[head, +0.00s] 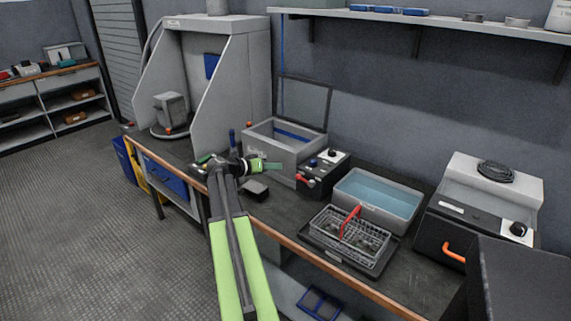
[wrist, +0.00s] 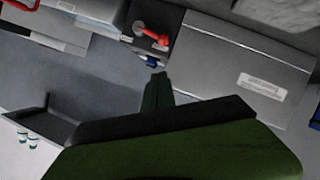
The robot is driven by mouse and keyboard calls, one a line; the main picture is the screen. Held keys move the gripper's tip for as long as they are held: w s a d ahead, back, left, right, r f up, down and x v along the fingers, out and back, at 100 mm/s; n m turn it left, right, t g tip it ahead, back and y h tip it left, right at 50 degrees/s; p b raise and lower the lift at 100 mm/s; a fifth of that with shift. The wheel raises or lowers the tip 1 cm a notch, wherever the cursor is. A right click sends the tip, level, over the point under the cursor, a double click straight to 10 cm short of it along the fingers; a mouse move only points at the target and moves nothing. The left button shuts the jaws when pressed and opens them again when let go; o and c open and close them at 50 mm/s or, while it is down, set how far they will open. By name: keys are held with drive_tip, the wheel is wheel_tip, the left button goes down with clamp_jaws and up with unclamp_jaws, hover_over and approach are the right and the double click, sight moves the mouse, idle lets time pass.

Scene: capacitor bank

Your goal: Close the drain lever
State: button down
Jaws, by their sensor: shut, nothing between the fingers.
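A red lever (head: 305,180) sits low on the front of the black control box (head: 325,172), between two grey tanks. It shows in the wrist view (wrist: 152,36) as a red handle on a round grey pivot. I take it for the drain lever, but no label is readable. A smaller blue fitting (wrist: 148,61) sits beside it. My gripper (head: 272,166) is shut and empty, in front of the lidded grey tank (head: 270,148) and left of the lever. In the wrist view its green fingertips (wrist: 157,80) point towards the blue fitting and red lever, apparently without touching the lever.
A water-filled tank (head: 376,198) and a wire basket with a red handle (head: 350,232) stand to the right on the bench. A small dark block (head: 255,190) lies below my gripper. A grey oven-like unit (head: 470,215) stands far right.

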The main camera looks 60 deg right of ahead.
drive_tip(key=v, duration=0.3)
drive_tip(key=shift+w+a+p, duration=0.15)
drive_tip(key=shift+p, duration=0.15)
drive_tip(key=w+a+r+n+t+p, duration=0.2)
drive_tip(key=w+a+r+t+p, duration=0.15)
drive_tip(key=w+a, duration=0.7)
drive_tip(key=w+a+f+n+t+y+p, duration=0.1)
drive_tip(key=w+a+n+p, duration=0.1)
drive_tip(key=w+a, duration=0.55)
drive_tip(key=w+a+n+t+p, duration=0.15)
drive_tip(key=w+a, duration=0.25)
drive_tip(key=a, duration=0.7)
drive_tip(key=s+a+f+n+y+p, duration=0.1)
drive_tip(key=s+a+f+n+y, duration=0.1)
drive_tip(key=a, duration=1)
drive_tip(key=s+a+f+n+y+p, duration=0.1)
drive_tip(key=a+n+y, duration=0.4)
drive_tip(key=a, duration=0.8)
drive_tip(key=s+a+f+n+y+p, duration=0.1)
drive_tip(key=s+a+f+n+y, duration=0.2)
drive_tip(key=a, duration=1)
drive_tip(key=shift+a+f+n+t+y+p, duration=0.15)
drive_tip(key=shift+f+n+t+y+p, duration=0.15)
drive_tip(key=shift+f+n+y, duration=0.4)
